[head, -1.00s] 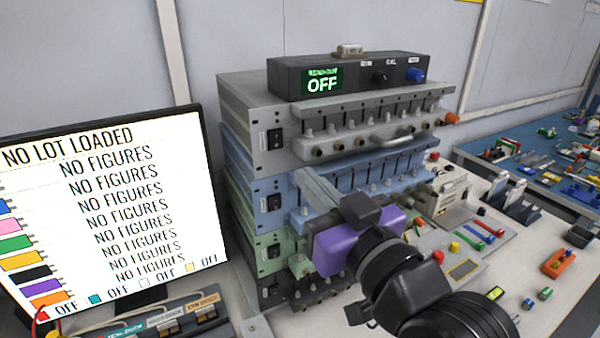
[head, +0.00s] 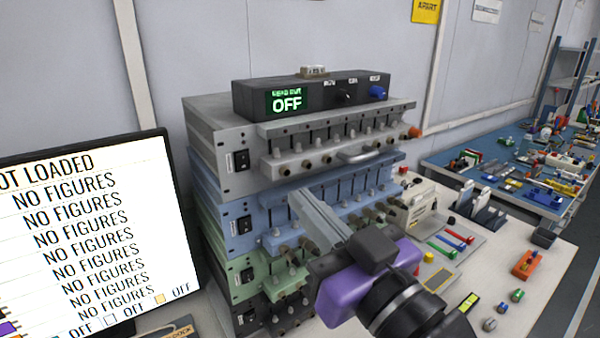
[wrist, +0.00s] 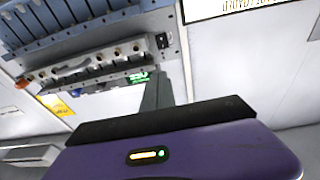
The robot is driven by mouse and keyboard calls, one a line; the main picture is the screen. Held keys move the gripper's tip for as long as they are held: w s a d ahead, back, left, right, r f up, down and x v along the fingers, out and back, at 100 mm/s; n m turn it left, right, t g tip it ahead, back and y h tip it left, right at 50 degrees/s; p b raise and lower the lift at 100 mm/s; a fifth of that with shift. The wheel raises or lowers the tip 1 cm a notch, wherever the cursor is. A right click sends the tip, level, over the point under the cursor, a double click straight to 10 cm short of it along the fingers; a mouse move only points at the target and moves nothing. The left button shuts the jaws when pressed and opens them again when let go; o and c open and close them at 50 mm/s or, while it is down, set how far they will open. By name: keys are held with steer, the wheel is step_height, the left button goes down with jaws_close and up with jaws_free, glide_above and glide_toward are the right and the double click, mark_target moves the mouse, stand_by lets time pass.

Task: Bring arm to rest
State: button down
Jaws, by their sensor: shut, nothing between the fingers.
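My gripper (head: 318,222) is at the end of my arm, in front of the stack of rack units in the head view. Its long grey fingers are together with nothing between them, pointing up and left toward the blue unit (head: 236,207). The purple gripper body (head: 345,292) shows below. In the wrist view the purple body fills the bottom and the grey fingers (wrist: 158,92) rise behind it, closed. Whether the fingers touch the blue unit cannot be told.
A grey unit (head: 215,133) with a black read-out box (head: 250,98) showing OFF tops the stack, above a green unit (head: 237,268). A monitor (head: 100,240) stands left. The white bench (head: 480,275) holds small parts at right. A blue table (head: 455,180) lies beyond.

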steer(key=s+d+f+m+t+h, duration=0.25)
steer(key=s+d+f+h, duration=0.2)
steer(key=d+f, duration=0.3)
steer(key=s+d+f+m+t+h, duration=0.1)
steer(key=s+d+f+m+h, duration=0.25)
steer(key=s+d+f, duration=0.35)
steer(key=s+d+f+g+h, duration=0.1)
steer(key=s+d+f+g, duration=0.1)
steer(key=s+f, duration=0.6)
steer(key=s+d+f+g+h, duration=0.1)
steer(key=s+f+g, duration=0.3)
steer(key=s+f, duration=0.4)
steer(key=s+d, duration=0.1)
steer(key=s, duration=0.4)
steer(key=shift+s+d+h, duration=0.2)
steer(key=shift+d+h, duration=0.1)
steer(key=shift+h, duration=0.1)
steer(key=c, duration=2.2)
jaws_free()
